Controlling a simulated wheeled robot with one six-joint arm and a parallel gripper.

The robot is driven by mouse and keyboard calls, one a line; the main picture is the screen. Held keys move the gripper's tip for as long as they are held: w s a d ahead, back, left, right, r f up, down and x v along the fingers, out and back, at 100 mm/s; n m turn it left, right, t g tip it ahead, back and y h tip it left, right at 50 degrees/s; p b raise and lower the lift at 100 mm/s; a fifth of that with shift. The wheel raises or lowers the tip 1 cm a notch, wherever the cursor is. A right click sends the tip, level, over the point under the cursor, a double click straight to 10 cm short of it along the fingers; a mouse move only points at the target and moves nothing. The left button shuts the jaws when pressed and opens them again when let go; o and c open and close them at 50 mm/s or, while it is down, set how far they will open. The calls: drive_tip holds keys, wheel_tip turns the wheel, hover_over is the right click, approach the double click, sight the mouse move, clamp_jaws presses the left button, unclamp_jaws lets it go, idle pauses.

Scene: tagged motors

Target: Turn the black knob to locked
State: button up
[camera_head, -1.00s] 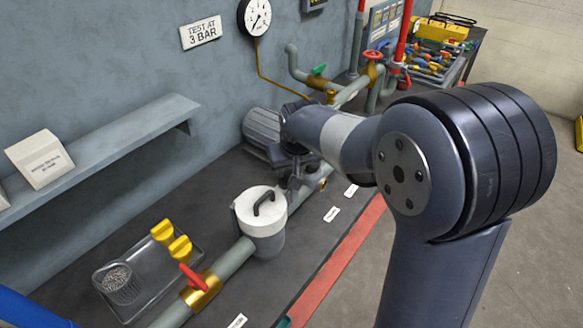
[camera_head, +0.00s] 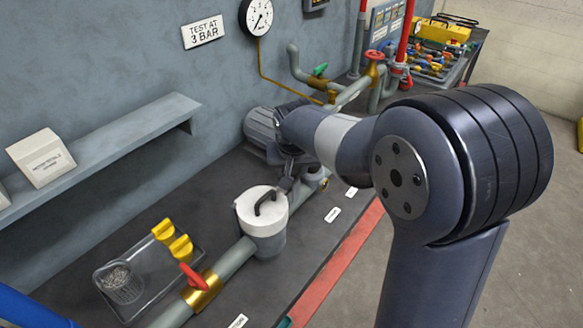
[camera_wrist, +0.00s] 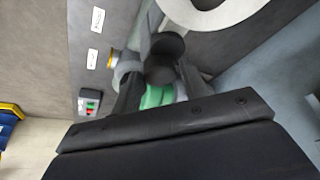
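My gripper (camera_wrist: 158,82) reaches down over the bench pipe in the wrist view. Its two dark fingers stand apart, left and right of a green part (camera_wrist: 158,97). A round black piece (camera_wrist: 165,46), which looks like the black knob, lies just past the fingertips. I cannot tell whether a finger touches it, and no locked mark is readable. In the head view my gripper (camera_head: 290,182) is beside the grey motor (camera_head: 260,124), behind the white-lidded canister (camera_head: 262,208). My arm hides the knob there.
The pipe (camera_head: 236,258) carries a red-handled valve (camera_head: 193,276). A metal tray (camera_head: 150,285) lies at left. A small box with red and green buttons (camera_wrist: 89,102) and white labels (camera_wrist: 95,38) show in the wrist view. A shelf (camera_head: 110,140) juts from the wall.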

drive_tip(key=shift+o, duration=1.2)
drive_tip(key=v, duration=1)
drive_tip(key=shift+s+r+b, duration=0.2)
drive_tip(key=shift+r+b, duration=0.15)
drive_tip(key=x, duration=1.1)
drive_tip(key=shift+p, duration=0.35)
drive_tip(key=shift+r, duration=0.1)
